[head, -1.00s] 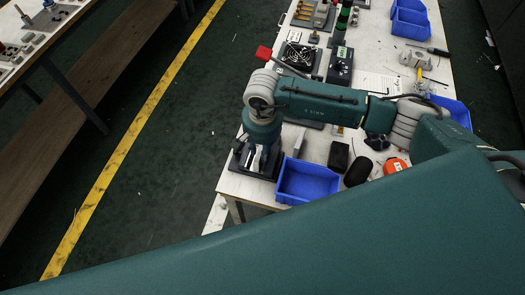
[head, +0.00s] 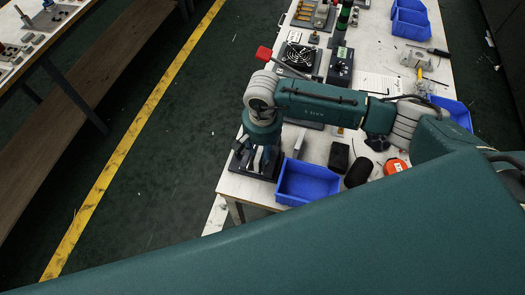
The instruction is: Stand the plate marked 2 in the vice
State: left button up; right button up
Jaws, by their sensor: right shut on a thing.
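My right gripper (head: 262,160) reaches down at the near left corner of the long white table, left of an empty blue bin. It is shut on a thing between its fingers. The held thing is mostly hidden by the fingers, and no number can be read on it. A dark block with a flat base (head: 238,163) shows under and around the fingertips; it may be the vice, but its jaws are hidden. I cannot tell whether the held thing touches it. My left gripper is not in view.
The blue bin (head: 307,183) stands close right of the gripper. A grey upright piece (head: 299,143), a black box (head: 339,156) and an orange-red round thing (head: 395,166) lie nearby. A red-knobbed lever (head: 264,53) rises behind my arm. Floor left of the table is clear.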

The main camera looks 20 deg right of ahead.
aim_at(262, 152)
jog(key=shift+s+a+p, duration=0.2)
jog(key=shift+s+p, duration=0.3)
jog(key=shift+p, duration=0.2)
jog(key=shift+w+r, duration=0.2)
jog(key=shift+r, duration=0.1)
notch_tip(262, 152, up, 12)
jog(key=b, duration=0.3)
jog(key=shift+w+d+b, duration=0.15)
jog(key=shift+w+b, duration=0.05)
jog(key=shift+b, duration=0.15)
jog(key=shift+s+f, duration=0.1)
jog(key=shift+f, duration=0.05)
